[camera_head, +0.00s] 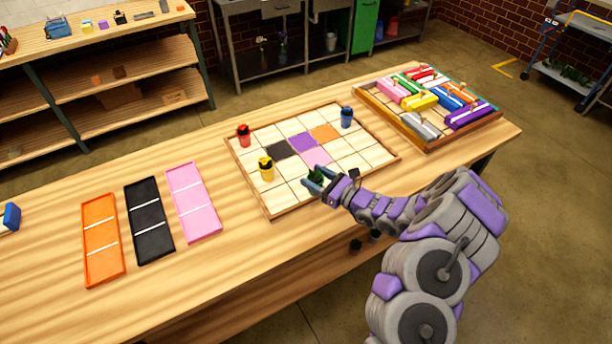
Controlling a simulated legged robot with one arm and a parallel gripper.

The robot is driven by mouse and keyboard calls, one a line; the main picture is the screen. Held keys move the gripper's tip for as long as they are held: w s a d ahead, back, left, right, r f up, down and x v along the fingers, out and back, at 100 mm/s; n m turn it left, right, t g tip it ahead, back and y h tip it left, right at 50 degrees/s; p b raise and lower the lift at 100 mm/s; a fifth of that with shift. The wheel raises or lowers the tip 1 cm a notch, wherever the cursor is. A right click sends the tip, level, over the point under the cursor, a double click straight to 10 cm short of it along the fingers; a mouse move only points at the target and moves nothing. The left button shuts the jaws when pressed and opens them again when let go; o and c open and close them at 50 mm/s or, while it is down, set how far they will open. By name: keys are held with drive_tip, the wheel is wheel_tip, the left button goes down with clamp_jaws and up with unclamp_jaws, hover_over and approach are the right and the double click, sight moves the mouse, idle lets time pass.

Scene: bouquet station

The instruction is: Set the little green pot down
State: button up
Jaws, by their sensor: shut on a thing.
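The little green pot (316,176) is between the fingers of my gripper (314,182), and only a small dark green part of it shows. My gripper is shut on it, at the front right part of the tiled board (270,211). I cannot tell whether the pot touches the board or is held just above it. A yellow pot (266,170) stands on the board to the left of my gripper. A red pot (244,135) stands at the board's back left, and a blue pot (347,117) at its back right.
A wooden tray (428,146) of coloured blocks stands at the right. Orange (102,240), black (149,221) and pink (194,202) trays lie at the left. The board has orange, purple, pink and black tiles in the middle. Bare table (215,270) lies in front of it.

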drive_tip(key=w+a+f, duration=0.1)
drive_tip(key=w+a+f+b, duration=0.1)
drive_tip(key=w, duration=0.1)
drive_tip(key=w+a+f, duration=0.1)
drive_tip(key=w+f, duration=0.1)
drive_tip(key=shift+w+a+f+b, duration=0.1)
drive_tip(key=shift+b, duration=0.25)
drive_tip(key=o, duration=1.5)
drive_tip(key=shift+c, duration=0.2)
